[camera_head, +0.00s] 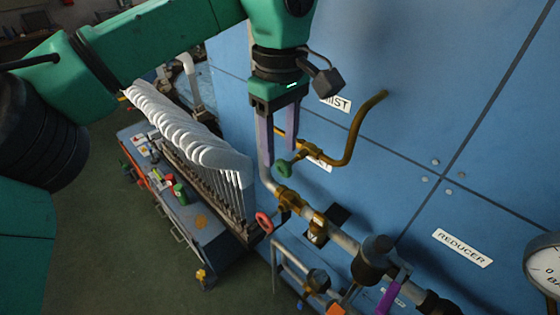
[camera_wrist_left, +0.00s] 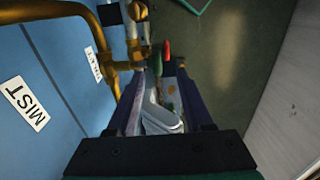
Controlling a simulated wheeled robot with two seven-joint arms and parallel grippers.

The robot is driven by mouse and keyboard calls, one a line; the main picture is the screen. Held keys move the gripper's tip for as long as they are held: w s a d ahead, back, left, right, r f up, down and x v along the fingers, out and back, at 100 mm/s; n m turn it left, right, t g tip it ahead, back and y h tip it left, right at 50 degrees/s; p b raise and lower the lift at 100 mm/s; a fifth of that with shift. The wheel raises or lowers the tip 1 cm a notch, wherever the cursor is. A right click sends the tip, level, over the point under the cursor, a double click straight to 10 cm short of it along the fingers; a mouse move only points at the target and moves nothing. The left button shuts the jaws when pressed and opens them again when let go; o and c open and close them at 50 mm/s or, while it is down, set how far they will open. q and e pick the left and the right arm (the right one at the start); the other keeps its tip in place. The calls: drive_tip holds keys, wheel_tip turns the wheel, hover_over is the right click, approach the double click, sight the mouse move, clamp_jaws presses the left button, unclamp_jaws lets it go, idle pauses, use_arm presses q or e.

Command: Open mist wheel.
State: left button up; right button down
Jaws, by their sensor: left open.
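A small green handwheel (camera_head: 283,169) sits on a brass valve with a curved brass pipe (camera_head: 352,135), below the MIST label (camera_head: 335,103) on the blue panel. I take it for the mist wheel. My left gripper (camera_head: 279,150) points down with its two purple-grey fingers apart and empty. Its fingertips are just above and beside the green wheel in the head view; I cannot tell if they touch it. In the left wrist view the green wheel (camera_wrist_left: 155,62) shows near the left finger's tip, partly hidden. My right gripper is out of view.
A red handwheel (camera_head: 264,222) stands lower on the pipe run. A second label (camera_head: 320,162) is partly hidden by the brass pipe. A rack of white sock forms (camera_head: 180,125) stands left of the gripper. A REDUCER label (camera_head: 462,248) and a gauge (camera_head: 545,268) are at right.

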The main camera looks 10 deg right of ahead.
sight(281, 159)
use_arm(q)
drive_tip(key=f, duration=0.2)
drive_tip(key=w+f, duration=0.1)
drive_tip(key=f, duration=0.1)
drive_tip(key=shift+w+f, duration=0.1)
drive_tip(key=shift+w, duration=0.05)
drive_tip(key=shift+f, duration=0.1)
drive_tip(key=shift+s, duration=0.35)
drive_tip(key=shift+c, duration=0.3)
drive_tip(key=shift+d, duration=0.1)
clamp_jaws()
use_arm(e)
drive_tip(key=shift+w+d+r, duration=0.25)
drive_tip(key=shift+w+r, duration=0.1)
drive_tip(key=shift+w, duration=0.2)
